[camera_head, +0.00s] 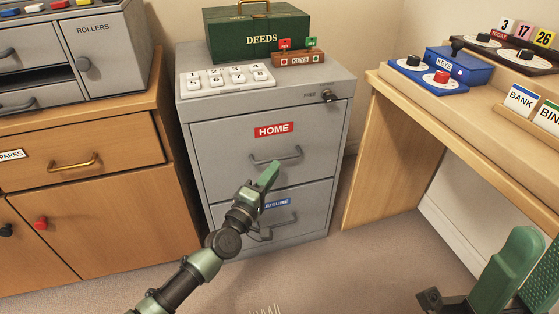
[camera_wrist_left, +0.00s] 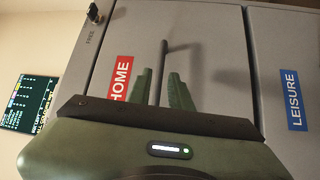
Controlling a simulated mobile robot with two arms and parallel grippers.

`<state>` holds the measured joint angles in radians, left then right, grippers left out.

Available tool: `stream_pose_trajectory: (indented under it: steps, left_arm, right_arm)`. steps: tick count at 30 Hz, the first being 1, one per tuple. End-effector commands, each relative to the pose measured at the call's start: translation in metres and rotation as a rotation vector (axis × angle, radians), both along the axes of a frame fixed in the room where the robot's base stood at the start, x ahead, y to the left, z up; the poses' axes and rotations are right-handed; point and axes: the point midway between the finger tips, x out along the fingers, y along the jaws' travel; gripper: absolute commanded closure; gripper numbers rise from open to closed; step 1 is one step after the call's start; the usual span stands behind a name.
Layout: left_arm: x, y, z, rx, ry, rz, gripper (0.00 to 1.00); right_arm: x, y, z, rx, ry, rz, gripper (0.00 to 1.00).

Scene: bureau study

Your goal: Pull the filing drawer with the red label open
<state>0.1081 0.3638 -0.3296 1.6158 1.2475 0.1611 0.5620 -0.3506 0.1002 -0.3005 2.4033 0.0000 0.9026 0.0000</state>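The grey filing cabinet (camera_head: 215,150) has an upper drawer (camera_head: 222,160) with a red HOME label (camera_head: 274,130) and a bar handle (camera_head: 277,158). This drawer looks shut. My left gripper (camera_head: 268,175) is in front of it, just below the handle in the head view. In the left wrist view, the open fingers (camera_wrist_left: 161,88) point at the drawer, and the handle (camera_wrist_left: 165,55) shows between and beyond their tips. I cannot tell whether they touch it. My right gripper (camera_head: 537,250) is open and empty at the lower right, far from the cabinet.
The lower drawer has a blue LEISURE label (camera_wrist_left: 291,98), partly hidden by my left arm in the head view. A knob marked FREE (camera_head: 328,96) is at the cabinet's upper right. A wooden cabinet (camera_head: 100,190) stands left, a desk (camera_head: 385,150) right. Carpet (camera_head: 350,270) in front is clear.

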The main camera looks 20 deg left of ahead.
Motion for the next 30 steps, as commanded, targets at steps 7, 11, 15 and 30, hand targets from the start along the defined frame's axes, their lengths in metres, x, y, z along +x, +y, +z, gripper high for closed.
stream_pose_trajectory:
  steps: [7, 11, 15, 30]
  left_arm:
    - [0.041, -0.008, 0.005, 0.001, 0.0, 0.0, 0.8]
    - [0.055, -0.011, 0.007, 0.003, -0.001, 0.001, 0.8]
    - [0.061, -0.012, 0.008, 0.004, 0.001, 0.001, 0.8]
    - [0.062, -0.012, 0.008, 0.004, 0.002, 0.001, 1.0]
  right_arm:
    - [0.001, 0.0, -0.009, -0.001, 0.004, 0.0, 0.64]
    - [0.001, 0.0, -0.012, -0.001, 0.004, 0.0, 0.64]
    - [0.001, 0.001, -0.013, -0.002, 0.005, 0.0, 0.64]
    - [0.002, 0.001, -0.013, -0.002, 0.006, 0.0, 0.64]
